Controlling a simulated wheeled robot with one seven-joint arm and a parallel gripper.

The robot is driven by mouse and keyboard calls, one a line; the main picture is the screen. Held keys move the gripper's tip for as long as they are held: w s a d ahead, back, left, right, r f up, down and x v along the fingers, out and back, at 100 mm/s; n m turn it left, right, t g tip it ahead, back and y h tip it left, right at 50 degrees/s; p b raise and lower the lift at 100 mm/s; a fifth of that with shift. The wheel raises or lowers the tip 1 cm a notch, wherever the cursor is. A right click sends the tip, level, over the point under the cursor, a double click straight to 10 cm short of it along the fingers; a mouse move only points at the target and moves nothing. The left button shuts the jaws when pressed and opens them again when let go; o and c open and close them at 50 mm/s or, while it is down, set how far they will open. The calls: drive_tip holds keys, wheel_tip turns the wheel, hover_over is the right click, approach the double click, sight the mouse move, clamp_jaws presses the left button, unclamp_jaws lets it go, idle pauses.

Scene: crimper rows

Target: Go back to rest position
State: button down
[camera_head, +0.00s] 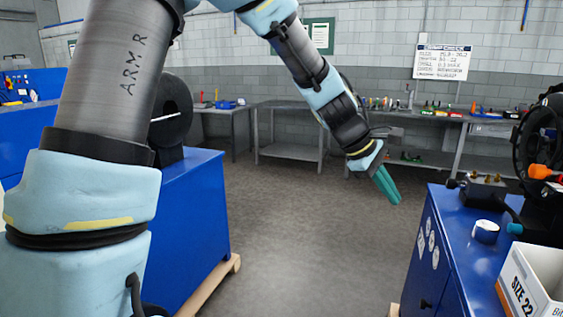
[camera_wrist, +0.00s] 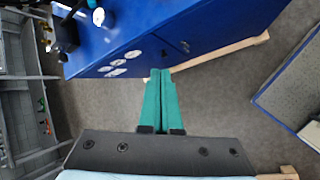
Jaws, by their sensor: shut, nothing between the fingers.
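My gripper (camera_head: 386,186) has long teal fingers and hangs in the air over the open floor between two blue cabinets. In the wrist view the two teal fingers (camera_wrist: 160,75) lie together with nothing between them. They point towards the side of the right-hand blue cabinet, apart from it as the head view shows. My arm (camera_head: 300,60) reaches from the left across the top of the head view and bends down to the gripper.
A blue cabinet (camera_head: 424,255) stands at right with a white "SIZE 22" box (camera_head: 535,290) and dark machinery on it. Another blue cabinet (camera_head: 195,220) stands at left behind my arm. Workbenches (camera_head: 290,152) line the back wall. The floor (camera_head: 300,230) between is clear.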

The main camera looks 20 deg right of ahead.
drive_tip(key=w+a+f+m+t+y, duration=0.2)
drive_tip(key=w+a+f, duration=0.15)
drive_tip(key=a, duration=0.85)
drive_tip(key=w+a+f+m+t+y, duration=0.15)
drive_tip(key=w+a, duration=0.35)
drive_tip(key=a, duration=0.7)
drive_tip(key=s+a+f+m+y, duration=0.1)
drive_tip(key=s+a, duration=0.1)
drive_tip(key=a, duration=0.8)
drive_tip(key=s+a+f+m+y, duration=0.1)
drive_tip(key=s+a+y, duration=0.1)
drive_tip(key=a, duration=0.8)
drive_tip(key=shift+s+a+f, duration=0.15)
